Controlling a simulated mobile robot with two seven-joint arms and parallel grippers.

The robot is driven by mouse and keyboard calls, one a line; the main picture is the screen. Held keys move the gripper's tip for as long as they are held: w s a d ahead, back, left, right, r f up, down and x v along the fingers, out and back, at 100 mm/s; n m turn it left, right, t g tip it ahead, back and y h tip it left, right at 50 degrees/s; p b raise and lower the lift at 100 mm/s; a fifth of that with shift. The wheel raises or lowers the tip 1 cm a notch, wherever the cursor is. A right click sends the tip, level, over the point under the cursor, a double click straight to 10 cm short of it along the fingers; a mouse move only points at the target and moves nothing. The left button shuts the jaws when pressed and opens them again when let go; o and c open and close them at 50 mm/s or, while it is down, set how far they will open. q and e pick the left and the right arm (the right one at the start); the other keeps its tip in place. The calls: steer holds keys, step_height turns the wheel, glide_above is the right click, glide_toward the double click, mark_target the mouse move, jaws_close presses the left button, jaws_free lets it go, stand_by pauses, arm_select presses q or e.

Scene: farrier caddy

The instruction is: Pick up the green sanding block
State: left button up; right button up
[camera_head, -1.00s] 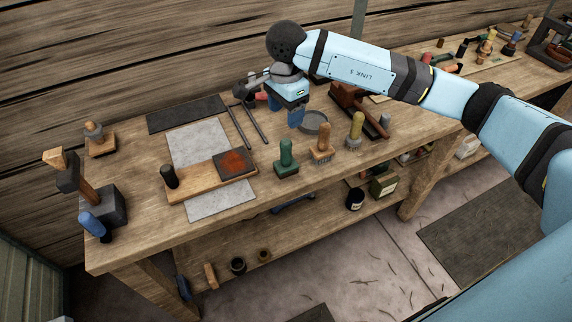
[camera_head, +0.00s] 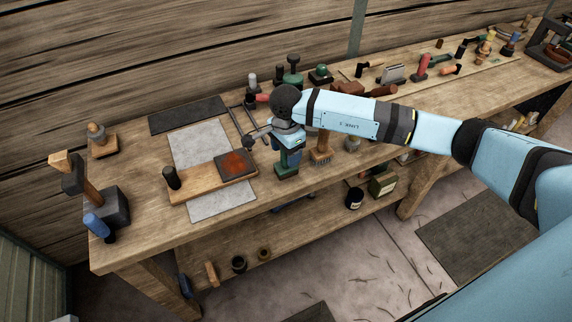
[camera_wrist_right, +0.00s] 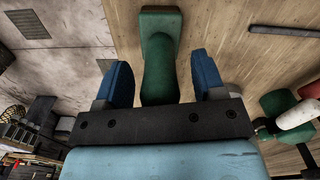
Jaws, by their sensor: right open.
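The green sanding block (camera_head: 287,172), with a wide base and an upright handle, stands on the workbench near its front edge. My right gripper (camera_head: 289,157) is right above it in the head view and hides its upper part. In the right wrist view the green block (camera_wrist_right: 160,45) lies between the two blue fingers of my right gripper (camera_wrist_right: 163,72). The fingers are open, one on each side of the handle, with a visible gap on both sides. My left gripper is not in view.
A brush with a wooden handle (camera_head: 321,152) stands close to the right of the block. A wooden board (camera_head: 205,187) with a dark, red-marked pad (camera_head: 235,164) lies to the left. Tongs and other tools are behind. The bench's front edge is near.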

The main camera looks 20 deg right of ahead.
steer(key=shift+f, duration=0.3)
jaws_close()
steer(key=shift+r, duration=0.1)
steer(key=shift+r+n, duration=0.7)
steer(key=shift+r, duration=9.65)
steer(key=s+n+p, duration=0.1)
steer(key=n+p, duration=0.1)
steer(key=n, duration=0.2)
steer(key=s+r+n+p, duration=0.1)
steer(key=s+n+p, duration=0.1)
steer(key=n, duration=0.3)
steer(key=s+r+n+p, duration=0.1)
steer(key=s+n+p, duration=0.1)
steer(key=n+p, duration=0.2)
steer(key=shift+s+a+r+n, duration=0.1)
steer(key=shift+a+r+n, duration=0.2)
steer(key=shift+n, duration=0.4)
steer(key=shift+f, duration=0.1)
